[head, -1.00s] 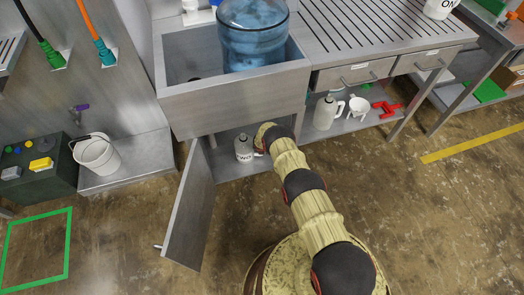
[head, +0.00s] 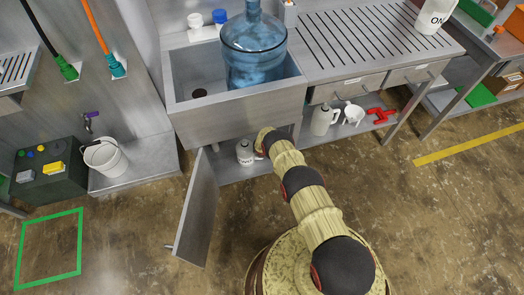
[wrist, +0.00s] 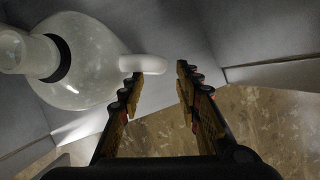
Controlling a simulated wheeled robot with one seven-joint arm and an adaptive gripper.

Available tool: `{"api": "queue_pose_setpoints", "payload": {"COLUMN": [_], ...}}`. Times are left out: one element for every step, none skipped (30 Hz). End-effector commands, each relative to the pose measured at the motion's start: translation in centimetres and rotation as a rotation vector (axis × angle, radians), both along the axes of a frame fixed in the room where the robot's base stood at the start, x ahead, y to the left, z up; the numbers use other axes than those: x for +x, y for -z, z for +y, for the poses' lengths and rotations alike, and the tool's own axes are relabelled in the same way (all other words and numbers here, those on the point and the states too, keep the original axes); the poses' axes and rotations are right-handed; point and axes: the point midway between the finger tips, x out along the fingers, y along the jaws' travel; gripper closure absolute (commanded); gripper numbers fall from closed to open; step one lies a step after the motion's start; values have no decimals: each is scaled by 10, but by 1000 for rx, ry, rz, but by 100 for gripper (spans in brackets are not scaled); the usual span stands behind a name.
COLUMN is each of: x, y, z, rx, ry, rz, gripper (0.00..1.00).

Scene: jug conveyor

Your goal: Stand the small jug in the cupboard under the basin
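My gripper (wrist: 160,75) is open with a clear gap between the fingertips. The handle's end is close to the left fingertip; whether they touch I cannot tell. In the head view my wrist hides the fingers.
The cupboard door (head: 199,210) hangs open to the left of my arm. A large blue water bottle (head: 254,50) stands in the basin. A white jug (head: 323,118), a white cup (head: 353,114) and a red item (head: 380,115) are on the shelf to the right.

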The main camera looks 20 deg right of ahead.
Motion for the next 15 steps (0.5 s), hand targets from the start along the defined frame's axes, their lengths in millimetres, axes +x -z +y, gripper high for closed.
{"api": "queue_pose_setpoints", "payload": {"x": [-2, -3, -4, -5, -6, -8, -9, -10, -11, -11, -12, -13, -14, -15, -16], "y": [-9, -11, -14, -17, -19, -21, -23, -26, -29, -31, -33, -35, -37, -38, -40], "z": [1, 1, 2, 2, 2, 3, 3, 3, 4, 4, 4, 5, 5, 5, 6], "rx": [0, 0, -1, 0, 0, 0, 0, 0, 0, 0, 0, 0, 0, 0, 0], "ry": [-2, -2, -2, -1, -1, -1, -2, -3, -2, -1, -1, -1, -2, -2, -2], "rz": [1, 1, 0, 0, 1, 1, 2, 2, 1, 1, 1, 1, 1, 1, 2], "gripper": [66, 66, 66, 66, 66, 66, 66, 66, 66, 66, 66, 66, 66, 66, 66]}}
